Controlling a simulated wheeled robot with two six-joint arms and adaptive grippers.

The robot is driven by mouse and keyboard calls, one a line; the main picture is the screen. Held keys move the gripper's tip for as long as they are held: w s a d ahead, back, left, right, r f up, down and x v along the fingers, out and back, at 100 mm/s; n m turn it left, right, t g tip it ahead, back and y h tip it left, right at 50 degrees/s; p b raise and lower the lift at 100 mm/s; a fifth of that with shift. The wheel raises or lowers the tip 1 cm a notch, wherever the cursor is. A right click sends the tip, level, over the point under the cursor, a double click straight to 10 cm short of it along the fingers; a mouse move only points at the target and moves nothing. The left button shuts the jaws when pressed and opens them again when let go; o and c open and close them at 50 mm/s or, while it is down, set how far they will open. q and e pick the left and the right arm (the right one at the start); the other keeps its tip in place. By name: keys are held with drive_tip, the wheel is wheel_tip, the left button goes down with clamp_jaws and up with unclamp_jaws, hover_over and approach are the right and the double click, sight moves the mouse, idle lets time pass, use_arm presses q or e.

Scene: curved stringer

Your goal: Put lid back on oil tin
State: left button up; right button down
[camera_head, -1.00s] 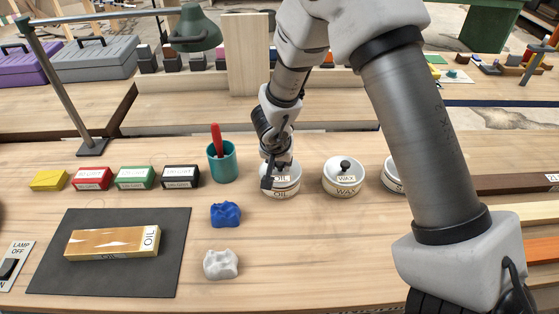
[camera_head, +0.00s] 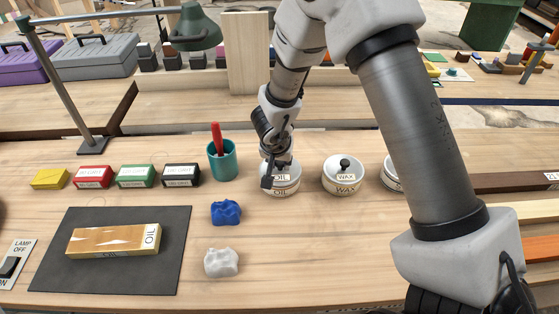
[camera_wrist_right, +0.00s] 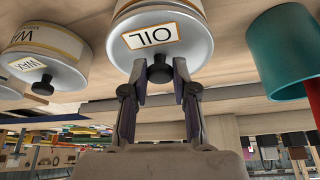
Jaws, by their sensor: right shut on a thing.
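The white oil tin (camera_head: 285,191) stands on the bench, labelled OIL. Its lid (camera_head: 290,176), with its own OIL label, is at the tin's top; my gripper partly covers it. In the right wrist view the lid (camera_wrist_right: 190,48) shows large, with the tin (camera_wrist_right: 155,5) directly behind it. I cannot tell whether the lid is fully seated. My right gripper (camera_head: 274,180) points down at the lid. In the wrist view its fingers (camera_wrist_right: 160,76) are shut on the lid's dark knob (camera_wrist_right: 160,70). My left gripper is not in view.
A wax tin (camera_head: 343,187) with a dark-knobbed lid stands right of the oil tin. A teal cup (camera_head: 222,165) with a red-handled tool stands left. Blue (camera_head: 226,213) and white (camera_head: 221,262) lumps lie in front. A dark mat (camera_head: 60,280) bears an oilstone (camera_head: 112,239).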

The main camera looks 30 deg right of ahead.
drive_tip(key=shift+p, duration=0.35)
idle(0.5)
drive_tip(key=shift+c, duration=1.7)
unclamp_jaws()
wheel_tip(320, 180, up, 7)
drive_tip(key=p, duration=0.8)
drive_tip(key=shift+p, duration=0.35)
clamp_jaws()
